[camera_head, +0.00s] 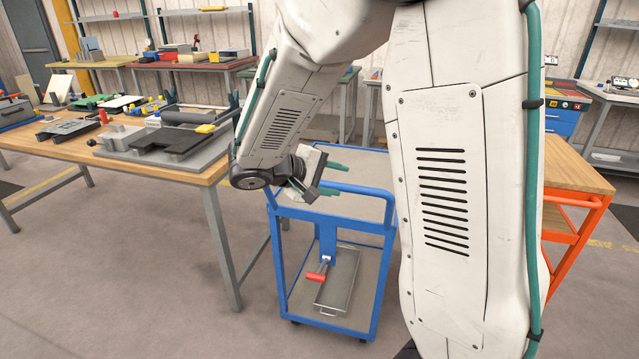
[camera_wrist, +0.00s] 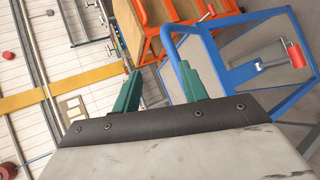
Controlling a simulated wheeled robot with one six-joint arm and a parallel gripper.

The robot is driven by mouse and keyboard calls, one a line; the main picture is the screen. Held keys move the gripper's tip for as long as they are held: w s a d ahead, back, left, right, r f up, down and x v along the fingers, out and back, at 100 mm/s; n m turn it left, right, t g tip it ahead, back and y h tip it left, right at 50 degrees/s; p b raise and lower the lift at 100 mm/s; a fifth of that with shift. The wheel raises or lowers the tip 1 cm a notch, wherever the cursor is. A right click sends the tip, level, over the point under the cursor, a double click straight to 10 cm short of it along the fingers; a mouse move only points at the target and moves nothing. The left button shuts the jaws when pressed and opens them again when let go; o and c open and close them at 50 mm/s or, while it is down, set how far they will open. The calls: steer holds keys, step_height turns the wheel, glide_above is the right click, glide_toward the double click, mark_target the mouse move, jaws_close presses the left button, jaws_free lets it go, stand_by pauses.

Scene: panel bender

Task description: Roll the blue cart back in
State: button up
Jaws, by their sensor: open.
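The blue cart (camera_head: 336,212) stands on the floor between the wooden workbench and an orange cart. It has a grey top and a lower shelf with a metal tray (camera_head: 338,281) and a red-handled tool (camera_head: 317,272). My gripper (camera_head: 338,178) is above the cart's top, near its blue push handle (camera_head: 352,187), with green fingers apart and empty. In the wrist view the fingers (camera_wrist: 158,90) are spread, and the blue handle (camera_wrist: 187,32) shows just beyond them. Whether a finger touches the handle I cannot tell. My arm hides part of the cart's right side.
A wooden workbench (camera_head: 60,150) with several parts and tools stands at the left, its leg close to the cart. An orange cart (camera_head: 565,200) with a wooden top stands at the right, partly behind my arm. The floor in front is clear.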

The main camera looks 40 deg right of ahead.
steer(key=w+a+f+n+t+h, duration=0.1)
steer(key=w+f+n+t+h, duration=0.3)
steer(key=w+f, duration=0.55)
steer(key=w+d+t+y, duration=0.1)
steer(key=w+d, duration=0.3)
steer(key=d, duration=0.3)
steer(key=shift+m, duration=0.4)
jaws_close()
